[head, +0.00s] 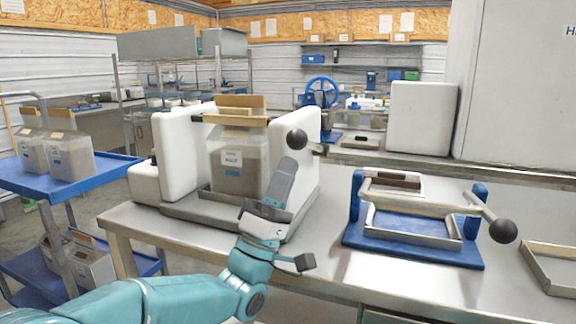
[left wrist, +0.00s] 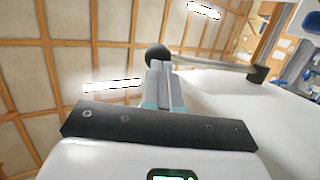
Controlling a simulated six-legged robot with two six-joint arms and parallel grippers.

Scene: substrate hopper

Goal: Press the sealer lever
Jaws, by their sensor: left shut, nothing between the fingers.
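The white sealer (head: 180,150) stands on the metal bench and holds a filled, labelled bag (head: 240,165) between its two white side walls. Its lever ends in a black ball knob (head: 297,139) at the right wall. My left gripper (head: 284,168) is shut and empty, pointing up, with its fingertips just below the knob in the picture. In the left wrist view the knob (left wrist: 157,55) shows just past the shut fingertips (left wrist: 160,66), partly hidden by them, with the lever bar (left wrist: 210,64) running right. I cannot tell whether they touch. My right gripper is not in view.
A blue-based frame press (head: 415,255) with its own black-knobbed lever (head: 502,231) stands to the right on the bench. A metal tray (head: 552,270) is at the far right. A blue cart (head: 100,172) with bags is at the left. The bench front between sealer and press is clear.

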